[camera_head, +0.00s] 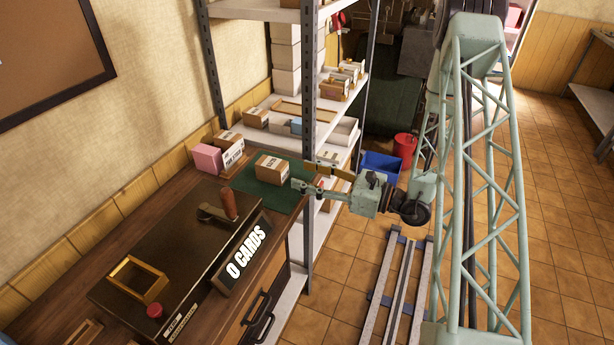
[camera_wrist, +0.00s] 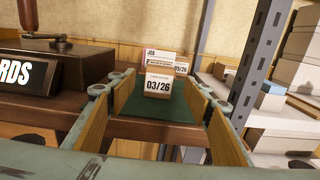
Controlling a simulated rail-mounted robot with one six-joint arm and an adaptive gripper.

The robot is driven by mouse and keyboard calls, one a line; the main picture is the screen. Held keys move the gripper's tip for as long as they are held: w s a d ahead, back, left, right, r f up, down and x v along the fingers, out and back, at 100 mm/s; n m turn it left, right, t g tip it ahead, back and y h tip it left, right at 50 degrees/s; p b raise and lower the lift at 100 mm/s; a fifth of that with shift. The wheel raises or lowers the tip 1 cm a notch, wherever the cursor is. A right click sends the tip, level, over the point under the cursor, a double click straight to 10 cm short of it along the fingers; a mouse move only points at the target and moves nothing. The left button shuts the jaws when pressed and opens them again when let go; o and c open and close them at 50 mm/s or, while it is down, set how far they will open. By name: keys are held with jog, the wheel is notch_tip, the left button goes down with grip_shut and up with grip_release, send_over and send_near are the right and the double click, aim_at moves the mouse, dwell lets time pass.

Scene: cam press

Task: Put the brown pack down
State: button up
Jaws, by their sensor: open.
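The brown pack (camera_head: 272,168) with a white label sits upright on the green mat (camera_head: 262,197) on the desk. In the wrist view the pack (camera_wrist: 158,84) shows its label "03/26" and stands beyond my fingers, on the mat (camera_wrist: 150,127). My gripper (camera_head: 300,178) is open and empty. Its two fingers (camera_wrist: 157,112) spread to either side of the pack in the wrist view. In the head view the fingertips are to the right of the pack and apart from it, at the mat's right edge.
A pink box (camera_head: 207,157) and another brown pack (camera_head: 229,148) stand behind the mat at the wall. The press (camera_head: 190,235) with its "0 CARDS" sign (camera_head: 245,252) is at the left. A metal shelf post (camera_head: 310,130) stands close beside my gripper.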

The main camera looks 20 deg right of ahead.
jog(key=shift+a+r, duration=0.35)
jog(key=shift+r, duration=0.05)
jog(key=s+a+r+n+g+y, duration=0.2)
jog(key=s+a+r+n+g, duration=0.95)
jog(key=s+a+r, duration=0.45)
jog(key=s+a+r+n+g+h, duration=0.35)
jog(key=s+r+n, duration=0.25)
jog(key=s, duration=0.5)
jog(key=s+d+r+n+h, duration=0.1)
jog(key=s+d+n+h, duration=0.15)
jog(key=s, duration=0.25)
jog(key=s+d+r+n+h, duration=0.1)
jog(key=s+n+h, duration=0.15)
jog(key=s, duration=0.25)
jog(key=s+d+r+n+t+h, duration=0.4)
jog(key=s+d+r+t+h, duration=0.1)
jog(key=d, duration=0.4)
jog(key=shift+d+r+t+h, duration=0.3)
jog(key=shift+r+t+h, duration=0.35)
jog(key=shift+r, duration=0.3)
